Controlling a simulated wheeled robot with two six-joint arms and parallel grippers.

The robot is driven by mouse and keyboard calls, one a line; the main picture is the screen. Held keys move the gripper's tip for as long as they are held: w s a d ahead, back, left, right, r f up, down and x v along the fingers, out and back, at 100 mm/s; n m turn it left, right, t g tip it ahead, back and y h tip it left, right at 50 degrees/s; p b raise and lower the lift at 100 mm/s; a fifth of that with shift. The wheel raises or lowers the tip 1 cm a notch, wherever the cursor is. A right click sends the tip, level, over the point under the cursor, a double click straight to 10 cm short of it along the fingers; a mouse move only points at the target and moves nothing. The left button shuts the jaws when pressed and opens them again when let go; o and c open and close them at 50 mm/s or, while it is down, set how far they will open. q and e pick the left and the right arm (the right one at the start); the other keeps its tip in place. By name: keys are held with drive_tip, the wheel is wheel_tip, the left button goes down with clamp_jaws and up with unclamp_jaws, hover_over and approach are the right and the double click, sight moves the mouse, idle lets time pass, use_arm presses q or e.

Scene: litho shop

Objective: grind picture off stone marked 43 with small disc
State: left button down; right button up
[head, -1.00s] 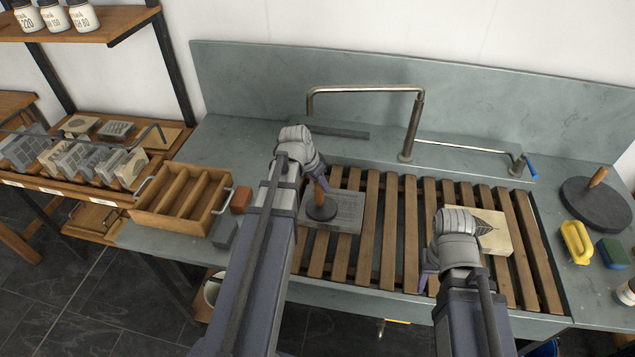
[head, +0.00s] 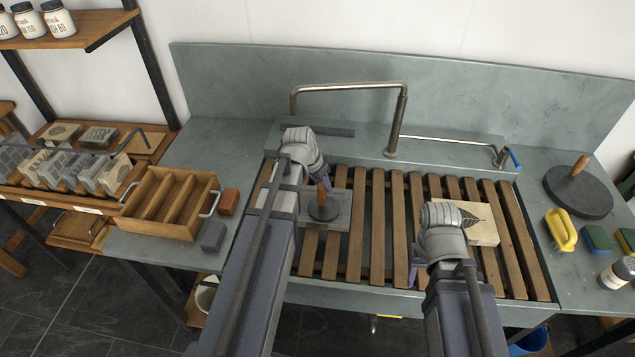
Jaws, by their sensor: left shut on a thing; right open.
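A small dark disc (head: 323,211) with an upright wooden handle rests on a grey stone (head: 340,222) on the slatted rack. My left gripper (head: 325,187) is shut on the disc's handle. The grey stone's markings are partly hidden by the disc and my arm; I cannot read a number. A cream stone (head: 482,232) with a dark leaf picture lies at the right of the rack. My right gripper (head: 415,277) is open and empty beside this stone's left side, low over the slats, its fingers mostly hidden by its wrist.
A large dark disc (head: 577,200) with a wooden handle sits on the right counter, near a yellow-handled tool (head: 561,230) and sponges (head: 596,238). A bent tap pipe (head: 402,120) stands behind the rack. A wooden divided tray (head: 168,225) and small blocks (head: 213,236) are at left.

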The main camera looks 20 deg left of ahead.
use_arm(q)
drive_tip(key=shift+w+d, duration=0.2)
drive_tip(key=shift+d, duration=0.65)
drive_tip(key=shift+d, duration=0.1)
drive_tip(key=shift+w+d, duration=0.3)
drive_tip(key=shift+d, duration=0.5)
drive_tip(key=shift+w+d, duration=0.25)
drive_tip(key=shift+d, duration=0.5)
drive_tip(key=shift+d, duration=0.1)
drive_tip(key=shift+w+d, duration=0.2)
drive_tip(key=shift+d, duration=0.6)
drive_tip(key=shift+w+d, duration=0.15)
drive_tip(key=shift+d, duration=0.6)
